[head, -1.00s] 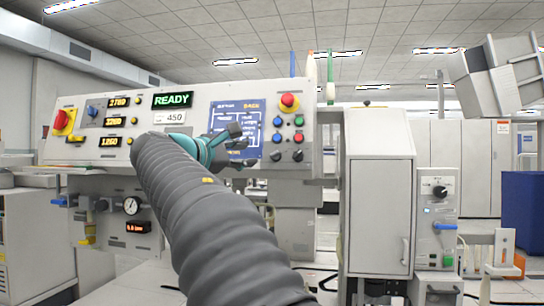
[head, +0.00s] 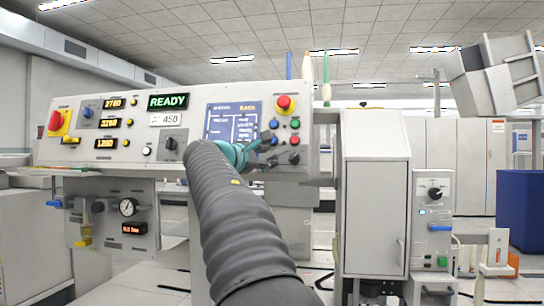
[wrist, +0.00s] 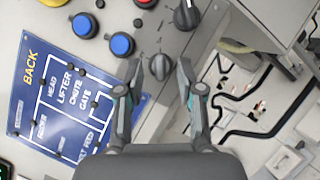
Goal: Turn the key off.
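My gripper (head: 268,152) is at the lower right of the grey control panel (head: 75,152). In the wrist view my gripper (wrist: 160,72) is open, its two fingers on either side of a small grey turning part (wrist: 160,66), which may be the key. A gap shows between this part and each finger; I cannot tell its setting. A black knob (wrist: 187,15) sits beside it, outside the fingers; it also shows in the head view (head: 294,158). Another dark knob (head: 172,143) is left of my arm. In the head view my fingers largely hide the part between them.
Two blue buttons (wrist: 122,44) and a red mushroom button (head: 285,103) are close to my gripper. The blue diagram screen (wrist: 62,98) lies beside it. A grey cabinet (head: 375,205) stands to the right.

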